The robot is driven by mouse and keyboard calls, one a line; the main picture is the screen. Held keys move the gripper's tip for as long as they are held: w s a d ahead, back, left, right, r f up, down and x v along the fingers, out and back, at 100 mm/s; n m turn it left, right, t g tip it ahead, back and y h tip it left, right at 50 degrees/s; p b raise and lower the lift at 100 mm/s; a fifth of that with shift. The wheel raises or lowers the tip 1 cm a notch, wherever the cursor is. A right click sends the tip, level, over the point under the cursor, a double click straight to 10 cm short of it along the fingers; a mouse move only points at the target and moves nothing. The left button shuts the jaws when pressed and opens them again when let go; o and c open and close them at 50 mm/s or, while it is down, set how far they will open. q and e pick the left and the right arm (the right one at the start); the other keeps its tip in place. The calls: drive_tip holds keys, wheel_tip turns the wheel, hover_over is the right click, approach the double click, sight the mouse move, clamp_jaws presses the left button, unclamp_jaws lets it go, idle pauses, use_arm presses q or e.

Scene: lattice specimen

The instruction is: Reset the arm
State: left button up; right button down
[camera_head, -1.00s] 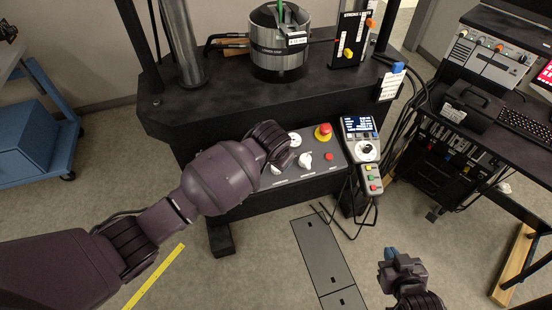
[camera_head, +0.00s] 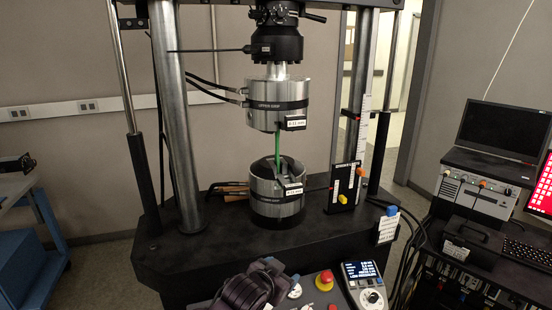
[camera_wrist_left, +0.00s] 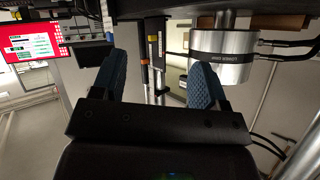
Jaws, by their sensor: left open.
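My left arm and gripper (camera_head: 282,270) show at the bottom of the head view, dark purple, in front of the test machine and beside its control panel. In the left wrist view my left gripper (camera_wrist_left: 158,82) has two blue textured fingers standing wide apart with nothing between them. A silver grip cylinder (camera_wrist_left: 222,58) shows beyond the right finger. In the head view a green specimen (camera_head: 279,146) stands between the upper grip (camera_head: 265,98) and the lower grip (camera_head: 264,190). My right gripper is out of view.
A red emergency button (camera_head: 324,281) and a handset (camera_head: 366,285) are close to the left gripper. The machine's dark base (camera_head: 170,255) and left column (camera_head: 176,110) stand behind.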

use_arm(q)
drive_tip(key=s+a+f+n+t+y, duration=0.25)
drive_tip(key=s+a, duration=0.35)
drive_tip(key=a, duration=0.4)
drive_tip(key=s+a+f+n+t+y, duration=0.1)
drive_tip(key=s+a+f+n, duration=0.25)
drive_tip(key=s+a, duration=0.4)
drive_tip(key=s+a+f+g+y, duration=0.1)
drive_tip(key=s+a+f, duration=0.4)
drive_tip(key=s, duration=0.2)
drive_tip(key=s+a+f+n+g+y+b, duration=0.1)
drive_tip(key=s+a+f+g+y, duration=0.1)
drive_tip(key=s+a+f, duration=0.4)
drive_tip(key=shift+s+a+f, duration=0.15)
drive_tip(key=shift+s, duration=0.9)
